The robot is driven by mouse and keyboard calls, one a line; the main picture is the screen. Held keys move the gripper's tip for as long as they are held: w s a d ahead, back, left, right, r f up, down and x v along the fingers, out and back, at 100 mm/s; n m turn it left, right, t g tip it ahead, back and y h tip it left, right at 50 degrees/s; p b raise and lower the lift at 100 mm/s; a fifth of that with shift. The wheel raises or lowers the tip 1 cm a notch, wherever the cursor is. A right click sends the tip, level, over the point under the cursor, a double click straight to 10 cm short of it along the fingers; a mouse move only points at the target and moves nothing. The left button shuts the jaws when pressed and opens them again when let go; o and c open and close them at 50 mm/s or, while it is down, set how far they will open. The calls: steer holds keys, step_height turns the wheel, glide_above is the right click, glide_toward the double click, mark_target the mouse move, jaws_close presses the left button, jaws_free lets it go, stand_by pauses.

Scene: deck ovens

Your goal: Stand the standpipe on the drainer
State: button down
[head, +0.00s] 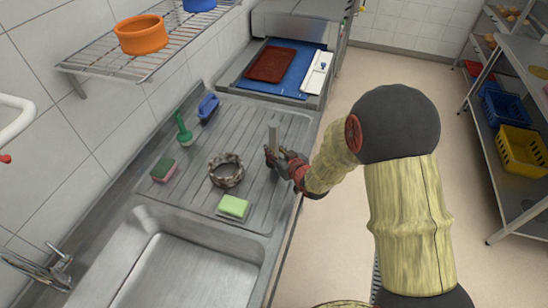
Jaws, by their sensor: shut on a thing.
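The standpipe (273,134) is a short, pale grey tube. It stands roughly upright in my gripper (275,156), which is shut on it near its lower part, over the right side of the drainer. The drainer (200,199) is the ribbed steel board behind the sink bowl. The dark fingers hide the lower end of the standpipe, so I cannot tell whether it touches the drainer.
The sink bowl (185,272) lies in front. Bare ribbed steel surrounds the ring.

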steer(key=shift+w+f+b, duration=0.15)
steer(key=shift+f+b, duration=0.2)
steer(key=shift+f, duration=1.25)
steer(key=shift+f, duration=0.1)
steer(key=c, duration=1.6)
jaws_free()
steer(key=shift+f, duration=0.1)
steer(key=shift+o, duration=0.3)
